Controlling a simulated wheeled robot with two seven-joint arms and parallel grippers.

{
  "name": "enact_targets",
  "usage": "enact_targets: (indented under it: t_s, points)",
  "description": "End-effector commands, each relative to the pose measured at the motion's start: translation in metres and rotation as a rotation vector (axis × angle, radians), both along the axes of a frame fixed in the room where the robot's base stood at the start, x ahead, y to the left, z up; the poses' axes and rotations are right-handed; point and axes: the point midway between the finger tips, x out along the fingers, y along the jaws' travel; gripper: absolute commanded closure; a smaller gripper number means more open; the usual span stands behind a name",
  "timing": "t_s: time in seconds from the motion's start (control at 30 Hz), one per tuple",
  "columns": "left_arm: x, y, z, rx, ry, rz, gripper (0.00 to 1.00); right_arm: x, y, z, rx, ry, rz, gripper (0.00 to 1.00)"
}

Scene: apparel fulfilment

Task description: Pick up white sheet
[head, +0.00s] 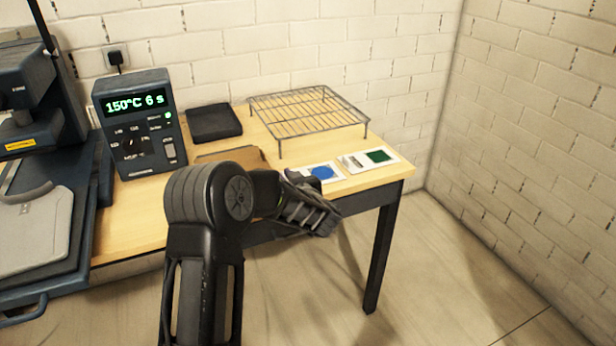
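Two small white sheets lie near the front right edge of the wooden table. One white sheet (337,176) bears a blue patch, and my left gripper partly covers its near left side. The other white sheet (390,162) bears a dark green patch and a greyish area, and lies to its right. My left gripper (312,216) is at the table's front edge, just in front of the blue-patched sheet. Its fingers are dark and seen at an angle, so I cannot tell their opening or any contact with the sheet. My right gripper is not in view.
A wire rack (310,108) stands behind the sheets on the wooden table (130,215). A dark pad (214,123), a brown flat piece (232,156) and a control box (140,122) reading 150°C 6 s are further left. A heat press (35,230) is at far left.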

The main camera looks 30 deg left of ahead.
Motion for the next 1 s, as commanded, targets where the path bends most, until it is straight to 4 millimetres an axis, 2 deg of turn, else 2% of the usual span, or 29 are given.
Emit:
enact_targets:
  t_s: [0.23,0.47,1.0]
  points:
    - [-0.0002,-0.0001,0.0001,0.000,0.000,0.000,0.83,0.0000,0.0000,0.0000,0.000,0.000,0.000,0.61]
    - [-0.0002,-0.0001,0.0001,0.000,0.000,0.000,1.00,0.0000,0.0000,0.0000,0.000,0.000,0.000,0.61]
    - [-0.0002,-0.0001,0.0001,0.000,0.000,0.000,1.00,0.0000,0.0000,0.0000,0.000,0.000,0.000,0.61]
